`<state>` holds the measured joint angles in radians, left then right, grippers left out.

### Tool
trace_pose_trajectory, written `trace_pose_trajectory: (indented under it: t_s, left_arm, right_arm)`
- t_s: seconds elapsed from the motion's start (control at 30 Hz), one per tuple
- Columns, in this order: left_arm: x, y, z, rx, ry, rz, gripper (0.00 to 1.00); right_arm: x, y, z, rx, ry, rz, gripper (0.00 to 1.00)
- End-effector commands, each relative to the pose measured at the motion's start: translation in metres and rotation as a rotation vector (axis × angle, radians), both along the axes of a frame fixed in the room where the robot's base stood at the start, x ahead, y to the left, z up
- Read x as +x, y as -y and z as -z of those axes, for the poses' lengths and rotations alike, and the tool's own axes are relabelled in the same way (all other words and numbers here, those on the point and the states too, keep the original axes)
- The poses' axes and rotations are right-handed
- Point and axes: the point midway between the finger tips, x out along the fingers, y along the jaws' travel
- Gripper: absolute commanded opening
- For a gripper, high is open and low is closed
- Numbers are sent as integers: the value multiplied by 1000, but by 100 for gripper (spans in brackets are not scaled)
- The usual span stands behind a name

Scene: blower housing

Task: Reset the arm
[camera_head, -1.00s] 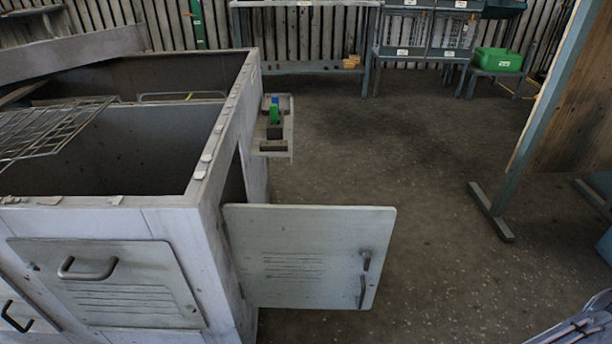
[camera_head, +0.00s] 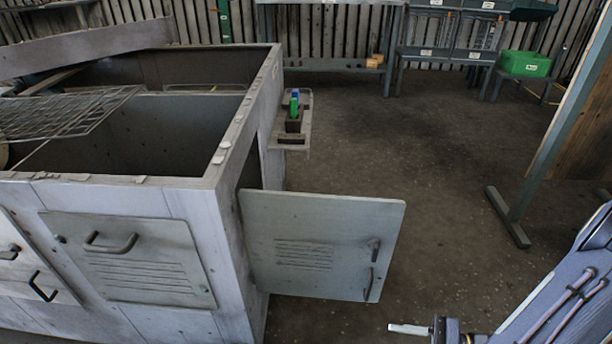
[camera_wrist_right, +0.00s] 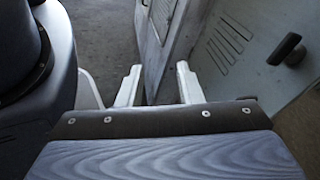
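My right arm reaches in at the lower right of the head view, and its gripper (camera_head: 424,330) is low, near the bottom edge, to the right of and below the open door. In the right wrist view the two pale fingers of the right gripper (camera_wrist_right: 158,86) stand apart with nothing between them. The grey blower housing (camera_head: 115,202) fills the left of the head view. Its side door (camera_head: 320,243) stands open, with a dark handle (camera_head: 374,262). The door also shows beyond the fingers in the right wrist view (camera_wrist_right: 245,50). My left gripper is not in view.
A small side shelf (camera_head: 293,140) on the housing holds green and blue items. A wire rack (camera_head: 60,115) lies over the housing's open top. A bench and a green bin (camera_head: 526,63) stand at the back. A panel stand (camera_head: 510,216) is at right. The middle floor is clear.

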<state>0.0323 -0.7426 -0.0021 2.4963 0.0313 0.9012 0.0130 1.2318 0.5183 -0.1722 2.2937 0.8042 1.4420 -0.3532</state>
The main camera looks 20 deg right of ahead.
Motion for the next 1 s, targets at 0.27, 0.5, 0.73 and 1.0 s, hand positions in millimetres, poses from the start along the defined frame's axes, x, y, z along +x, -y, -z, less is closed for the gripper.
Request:
trace_pose_trajectory:
  t_s: [0.27, 0.5, 0.73, 1.0]
  left_arm:
    - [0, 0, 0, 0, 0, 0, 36]
    - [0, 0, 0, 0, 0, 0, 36]
    - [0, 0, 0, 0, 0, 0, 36]
    - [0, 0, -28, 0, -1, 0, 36]
  right_arm:
    - [-1, -56, -51, -572, 201, -611, 32]
    - [-2, -69, -80, -1089, 479, -858, 32]
    - [5, -72, -107, -1402, 712, -878, 32]
    - [10, -75, -157, -1583, 876, -837, 32]
